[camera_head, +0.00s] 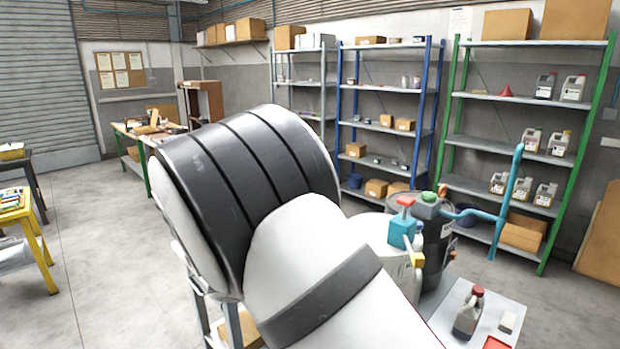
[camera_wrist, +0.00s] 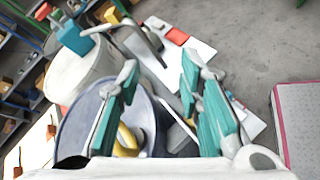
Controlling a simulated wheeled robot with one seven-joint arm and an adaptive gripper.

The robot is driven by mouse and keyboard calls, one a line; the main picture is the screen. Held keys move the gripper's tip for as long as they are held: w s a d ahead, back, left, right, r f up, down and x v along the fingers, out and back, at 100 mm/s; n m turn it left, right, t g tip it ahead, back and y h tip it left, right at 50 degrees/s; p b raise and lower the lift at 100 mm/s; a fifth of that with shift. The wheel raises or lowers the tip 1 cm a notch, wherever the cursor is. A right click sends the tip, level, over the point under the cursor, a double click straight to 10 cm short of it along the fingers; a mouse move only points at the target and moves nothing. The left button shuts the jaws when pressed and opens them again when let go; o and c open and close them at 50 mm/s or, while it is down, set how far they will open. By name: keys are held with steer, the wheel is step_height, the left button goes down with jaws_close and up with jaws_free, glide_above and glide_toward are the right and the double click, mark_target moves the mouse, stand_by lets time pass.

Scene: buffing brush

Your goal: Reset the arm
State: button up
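My gripper (camera_wrist: 160,68) shows in the wrist view with two teal-padded fingers spread apart. It is open, and I see nothing clamped between the pads. Behind and below the fingers is a blue-grey round thing (camera_wrist: 72,130), with a yellow curved piece (camera_wrist: 127,138) partly hidden by the left finger. I cannot tell whether either touches my gripper. In the head view my white and black arm fills the middle and lower part, and my gripper is out of sight there. I cannot make out a buffing brush with certainty.
A white drum (camera_head: 376,232) with a teal tap (camera_head: 402,232) stands beside a black drum (camera_head: 437,250). In front is a low white table (camera_head: 455,297) with a bottle (camera_head: 468,315) and a white block (camera_head: 507,321). Shelves (camera_head: 520,100) line the back.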

steer(key=s+d+r+m+g+y, duration=0.2)
steer(key=s+d+r+m+y, duration=0.95)
steer(key=s+r, duration=0.55)
steer(key=s+d+m+t, duration=0.1)
steer(key=s+m, duration=0.1)
steer(key=s, duration=0.3)
steer(key=s+r+m+t, duration=0.1)
steer(key=s+m, duration=0.2)
steer(key=s, duration=0.1)
steer(key=shift+s+d+r+t, duration=0.2)
steer(key=shift+s+d+t, duration=0.15)
steer(key=shift+t, duration=0.05)
